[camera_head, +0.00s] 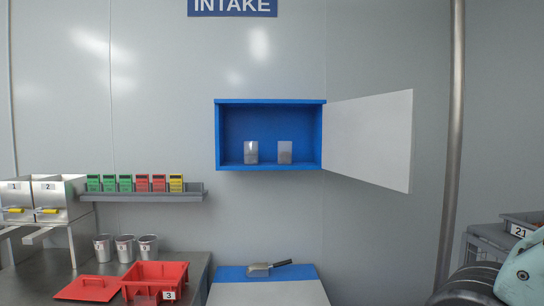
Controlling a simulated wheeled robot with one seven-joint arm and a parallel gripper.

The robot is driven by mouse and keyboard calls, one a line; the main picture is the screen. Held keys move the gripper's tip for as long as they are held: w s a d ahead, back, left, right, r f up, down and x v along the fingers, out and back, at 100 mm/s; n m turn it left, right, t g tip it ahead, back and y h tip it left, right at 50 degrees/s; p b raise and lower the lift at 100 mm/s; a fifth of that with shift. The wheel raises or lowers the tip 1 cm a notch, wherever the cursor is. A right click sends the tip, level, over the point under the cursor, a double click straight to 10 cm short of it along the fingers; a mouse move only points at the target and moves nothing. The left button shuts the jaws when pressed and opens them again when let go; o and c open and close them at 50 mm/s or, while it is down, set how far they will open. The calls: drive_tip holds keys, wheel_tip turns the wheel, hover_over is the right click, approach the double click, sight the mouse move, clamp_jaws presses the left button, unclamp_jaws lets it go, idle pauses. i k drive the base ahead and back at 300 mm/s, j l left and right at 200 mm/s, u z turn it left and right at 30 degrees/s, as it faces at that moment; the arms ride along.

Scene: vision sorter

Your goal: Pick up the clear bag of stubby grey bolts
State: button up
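Two small clear bags with greyish contents stand side by side on the floor of a blue wall cabinet (268,102). One is the left bag (251,153), the other the right bag (285,153). The contents are too small to tell which bag holds stubby bolts. The cabinet's white door (370,138) stands open, swung out to the right. My gripper is not in view. Parts of my own arm show at the lower right corner, well apart from the cabinet.
Below the cabinet, a scoop (268,268) lies on a blue and white surface (230,273). At left are a shelf (145,198) of coloured boxes, metal cups (124,248) and a red bin (155,277). A vertical pole (453,150) stands right of the door.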

sight(250, 148)
drive_tip(key=i+j, duration=0.25)
drive_tip(key=i+j+z, duration=0.15)
drive_tip(key=j, duration=0.35)
drive_tip(key=i+j, duration=0.35)
drive_tip(key=i+j+z, duration=0.15)
drive_tip(key=j, duration=0.25)
drive_tip(key=i+j, duration=0.3)
drive_tip(key=j, duration=0.15)
drive_tip(key=i+z, duration=0.05)
